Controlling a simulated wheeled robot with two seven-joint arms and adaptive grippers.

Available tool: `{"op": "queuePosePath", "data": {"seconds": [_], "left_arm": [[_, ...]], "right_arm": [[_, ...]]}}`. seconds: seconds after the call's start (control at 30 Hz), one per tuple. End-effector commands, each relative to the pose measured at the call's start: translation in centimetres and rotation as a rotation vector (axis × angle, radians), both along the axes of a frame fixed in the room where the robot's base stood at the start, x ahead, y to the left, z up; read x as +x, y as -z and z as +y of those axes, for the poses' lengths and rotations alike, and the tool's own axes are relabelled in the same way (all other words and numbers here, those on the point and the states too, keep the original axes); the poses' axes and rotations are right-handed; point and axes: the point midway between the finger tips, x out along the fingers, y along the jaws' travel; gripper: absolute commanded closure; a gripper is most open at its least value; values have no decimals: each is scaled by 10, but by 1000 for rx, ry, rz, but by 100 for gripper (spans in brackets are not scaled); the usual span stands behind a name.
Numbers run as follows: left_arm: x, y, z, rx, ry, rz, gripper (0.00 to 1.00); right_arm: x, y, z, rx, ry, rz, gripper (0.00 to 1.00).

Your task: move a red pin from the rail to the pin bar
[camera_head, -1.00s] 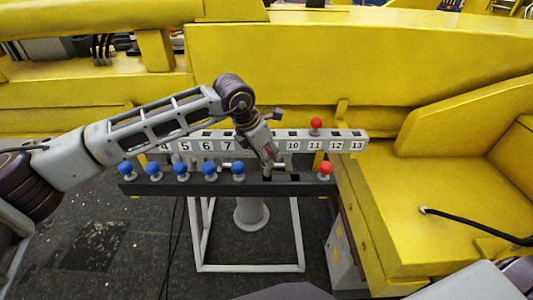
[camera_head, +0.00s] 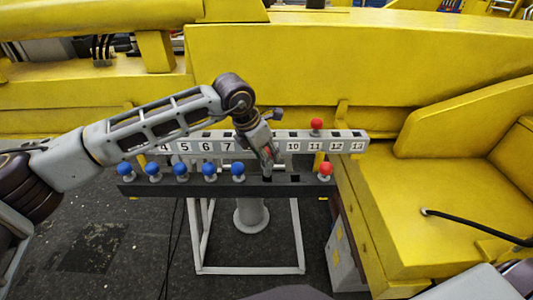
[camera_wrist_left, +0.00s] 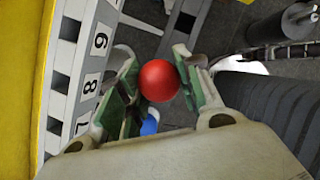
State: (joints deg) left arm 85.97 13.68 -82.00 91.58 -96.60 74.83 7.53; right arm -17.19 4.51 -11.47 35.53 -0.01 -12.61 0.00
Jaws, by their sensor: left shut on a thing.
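My left gripper (camera_head: 267,174) is at the dark rail (camera_head: 215,189), between the blue pins and the red pin at the rail's right end (camera_head: 325,170). In the left wrist view, the left gripper (camera_wrist_left: 160,85) is shut on a red pin (camera_wrist_left: 159,80), its round head between the green-padded fingers. The pin's lower end is hidden, so I cannot tell whether it is clear of the rail. The pale numbered pin bar (camera_head: 275,146) runs behind the rail and shows in the left wrist view (camera_wrist_left: 70,75). Another red pin (camera_head: 316,124) stands at 11. My right gripper is not in view.
Several blue pins (camera_head: 182,170) stand on the rail left of my gripper; one blue head (camera_wrist_left: 149,125) shows beyond the fingers. A large yellow structure (camera_head: 320,70) is close behind the bar and continues to the right. A pale stand frame (camera_head: 250,269) is below.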

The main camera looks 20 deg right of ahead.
Motion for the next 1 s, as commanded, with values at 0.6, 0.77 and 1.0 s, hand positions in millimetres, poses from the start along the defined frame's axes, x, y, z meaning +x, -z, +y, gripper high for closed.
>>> {"op": "queuePosePath", "data": {"seconds": [0.6,0.77,1.0], "left_arm": [[0,13,0,-1,0,0,96],[0,16,0,-1,0,0,96],[0,21,0,-1,0,0,96]], "right_arm": [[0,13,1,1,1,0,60],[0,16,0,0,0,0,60],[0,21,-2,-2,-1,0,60]]}}
